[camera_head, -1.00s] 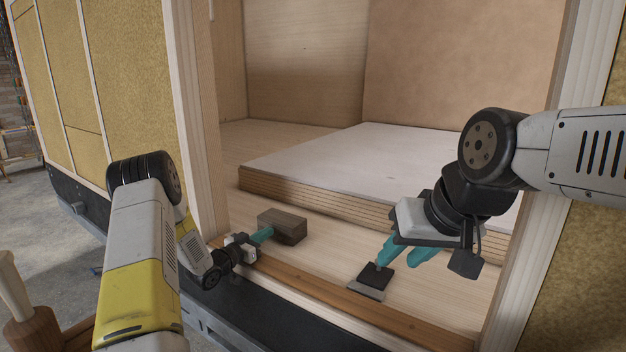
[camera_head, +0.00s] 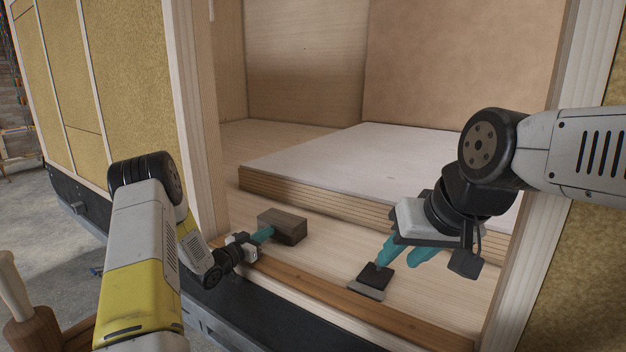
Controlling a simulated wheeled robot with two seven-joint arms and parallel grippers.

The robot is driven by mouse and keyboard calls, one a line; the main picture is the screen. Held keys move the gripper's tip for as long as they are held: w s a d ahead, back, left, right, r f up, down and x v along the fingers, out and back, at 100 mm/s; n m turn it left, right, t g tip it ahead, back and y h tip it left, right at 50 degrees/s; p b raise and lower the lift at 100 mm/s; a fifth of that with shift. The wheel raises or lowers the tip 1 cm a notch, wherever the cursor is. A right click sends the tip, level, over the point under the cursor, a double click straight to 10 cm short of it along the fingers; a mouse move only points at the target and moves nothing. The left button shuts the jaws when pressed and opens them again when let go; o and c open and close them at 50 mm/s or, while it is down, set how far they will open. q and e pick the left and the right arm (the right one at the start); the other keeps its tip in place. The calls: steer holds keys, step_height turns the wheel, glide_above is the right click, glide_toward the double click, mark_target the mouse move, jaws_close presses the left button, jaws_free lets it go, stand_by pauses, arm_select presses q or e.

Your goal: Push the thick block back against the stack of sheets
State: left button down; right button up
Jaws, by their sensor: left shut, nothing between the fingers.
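The thick block (camera_head: 289,229), dark brown, lies on the wooden floor in front of the stack of sheets (camera_head: 318,199). The stack has a pale top and a layered front edge. Only a small strip of floor shows between block and stack; I cannot tell whether they touch. My left gripper (camera_head: 264,234) is shut and empty, its teal fingertips at the block's near left side, seemingly against it.
A brown wooden sill (camera_head: 330,296) runs along the front of the opening. Pale posts (camera_head: 195,120) frame both sides. Bare floor lies between the block and the right gripper.

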arm_select(q)
steer(key=shift+w+d, duration=0.25)
steer(key=shift+w, duration=0.05)
steer(key=shift+s+a+r, duration=0.5)
steer(key=shift+s+a, duration=0.15)
steer(key=shift+s, duration=0.3)
steer(key=shift+s+a+r, duration=0.5)
steer(key=shift+s+a, duration=0.2)
steer(key=shift+s, duration=0.3)
steer(key=shift+s+a+r, duration=0.5)
steer(key=shift+s+a, duration=0.15)
steer(key=shift+s, duration=0.3)
